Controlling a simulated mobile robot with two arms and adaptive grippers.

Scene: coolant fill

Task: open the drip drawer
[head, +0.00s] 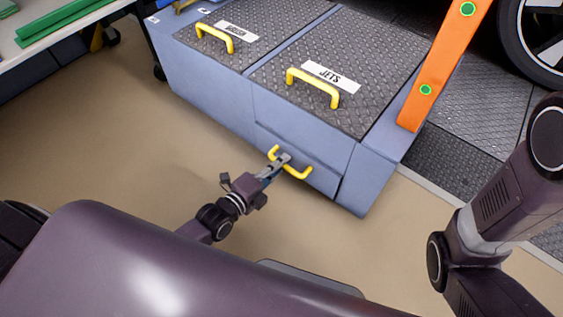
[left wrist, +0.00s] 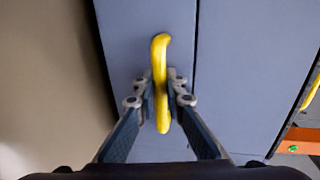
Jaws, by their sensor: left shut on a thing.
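The drip drawer (head: 318,180) is a low blue-grey front in the cabinet, below the lid labelled JETS. Its seams show no clear gap, so it looks shut or nearly so. Its yellow handle (head: 300,174) is a bar on the drawer front. My left gripper (head: 283,162) is shut on this handle. In the left wrist view, the two fingers (left wrist: 161,92) close on either side of the yellow handle (left wrist: 160,50), with the drawer front (left wrist: 150,18) behind. My right arm shows at the right of the head view, but its gripper is out of view.
The cabinet top has two dark tread-plate lids, BRUSH (head: 220,40) and JETS (head: 350,90), each with a yellow handle. An orange post (head: 440,75) and a wheel (head: 540,40) stand at the right. The tan floor (head: 150,150) before the cabinet is clear.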

